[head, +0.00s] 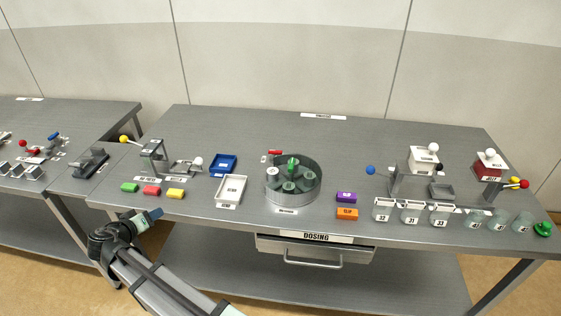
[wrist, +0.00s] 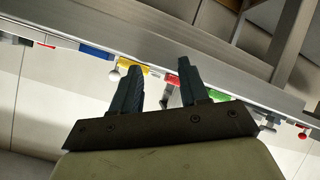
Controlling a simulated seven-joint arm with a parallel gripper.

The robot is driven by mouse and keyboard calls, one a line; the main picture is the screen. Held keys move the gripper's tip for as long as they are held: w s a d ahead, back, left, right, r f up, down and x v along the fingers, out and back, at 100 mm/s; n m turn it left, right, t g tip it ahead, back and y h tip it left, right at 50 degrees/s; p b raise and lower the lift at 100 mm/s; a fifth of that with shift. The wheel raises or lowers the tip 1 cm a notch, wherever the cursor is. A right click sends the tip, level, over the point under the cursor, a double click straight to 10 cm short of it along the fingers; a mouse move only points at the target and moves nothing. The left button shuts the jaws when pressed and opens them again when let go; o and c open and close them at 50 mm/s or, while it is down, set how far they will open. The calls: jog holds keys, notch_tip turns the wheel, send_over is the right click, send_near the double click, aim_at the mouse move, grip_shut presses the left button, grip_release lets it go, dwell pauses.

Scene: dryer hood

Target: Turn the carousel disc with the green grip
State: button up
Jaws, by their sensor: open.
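The carousel disc (head: 289,186) lies inside a round grey housing (head: 312,190) at the middle of the table. A white labelled piece (head: 273,172) sits on the disc's left side. My gripper (head: 157,214) is at the table's front edge, left of the carousel and well apart from it. In the wrist view my gripper (wrist: 157,82) has two dark fingers spread with nothing between them. The carousel cannot be made out in the wrist view.
A blue tray (head: 223,165) and a white tray (head: 230,190) stand left of the carousel. Purple (head: 346,197) and orange (head: 347,213) blocks lie to its right. Green (head: 129,187), red (head: 152,190) and yellow (head: 175,193) blocks lie near my gripper. A drawer (head: 315,250) hangs below the front edge.

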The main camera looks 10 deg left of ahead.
jog(key=w+d+r+n+g, duration=0.3)
jog(key=d+r+n, duration=0.15)
jog(key=d, duration=0.25)
jog(key=m+g+y, duration=0.3)
jog(key=m+g, duration=0.1)
jog(key=m, duration=0.7)
send_near(292, 163)
jog(key=shift+h, duration=0.3)
jog(key=shift+a+x, duration=0.15)
jog(key=shift+x, duration=1.9)
jog(key=shift+a+x, duration=0.1)
jog(key=shift+x, duration=1.95)
grip_shut()
